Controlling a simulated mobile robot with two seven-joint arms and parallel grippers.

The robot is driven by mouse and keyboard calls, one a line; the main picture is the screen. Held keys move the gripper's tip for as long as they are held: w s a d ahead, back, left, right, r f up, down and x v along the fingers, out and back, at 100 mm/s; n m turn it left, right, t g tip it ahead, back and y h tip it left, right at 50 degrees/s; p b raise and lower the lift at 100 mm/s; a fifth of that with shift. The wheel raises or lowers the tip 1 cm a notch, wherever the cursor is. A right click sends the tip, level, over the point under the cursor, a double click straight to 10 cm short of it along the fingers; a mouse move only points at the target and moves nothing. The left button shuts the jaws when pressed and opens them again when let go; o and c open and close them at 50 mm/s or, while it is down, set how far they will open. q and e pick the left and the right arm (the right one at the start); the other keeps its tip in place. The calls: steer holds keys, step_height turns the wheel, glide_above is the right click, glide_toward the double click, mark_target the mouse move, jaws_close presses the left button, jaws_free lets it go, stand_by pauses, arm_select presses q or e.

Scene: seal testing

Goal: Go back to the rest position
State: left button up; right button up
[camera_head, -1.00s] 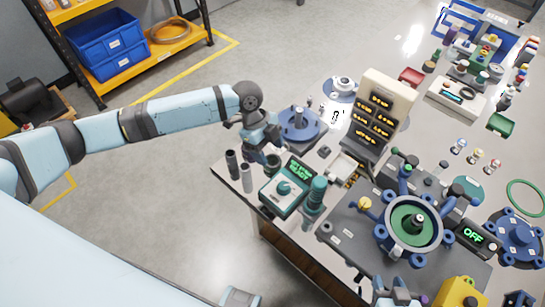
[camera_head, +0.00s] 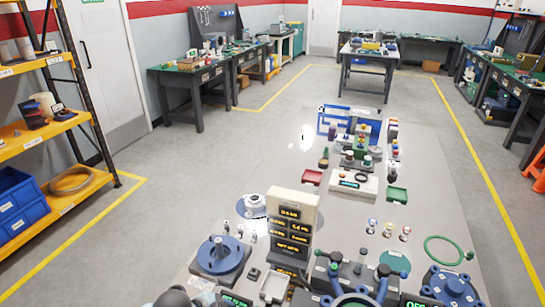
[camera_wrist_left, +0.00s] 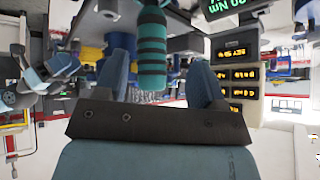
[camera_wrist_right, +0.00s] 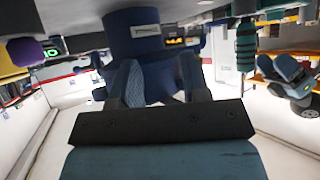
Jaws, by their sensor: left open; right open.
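In the left wrist view my left gripper (camera_wrist_left: 160,64) is open, its two fingers apart. A teal ribbed cylinder (camera_wrist_left: 152,50) shows beyond and between the fingers; no grip on it is visible. In the right wrist view my right gripper (camera_wrist_right: 159,66) is open. A dark blue round part with a white label (camera_wrist_right: 145,35) lies beyond its fingers; whether they touch it I cannot tell. In the head view neither gripper shows clearly; only a dark piece of what looks like my arm is at the bottom edge.
The long grey table (camera_head: 290,150) runs away ahead. On it stand a beige display tower (camera_head: 290,228), a blue flanged part (camera_head: 220,258), a blue-handled fixture (camera_head: 355,295) and a green ring (camera_head: 443,251). A yellow shelf (camera_head: 75,190) stands left; the floor between is clear.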

arm_select(q)
steer(key=s+a+f+n+t+y+p, duration=0.1)
steer(key=s+a+n+t+y, duration=0.1)
steer(key=s+a+n+t, duration=0.2)
steer(key=s+a+n+t+y+p, duration=0.2)
steer(key=s+a+n+t, duration=0.2)
steer(key=s+n, duration=0.4)
steer(key=s, duration=0.2)
steer(key=shift+s+a+f+n, duration=0.3)
steer(key=shift+a+f, duration=0.05)
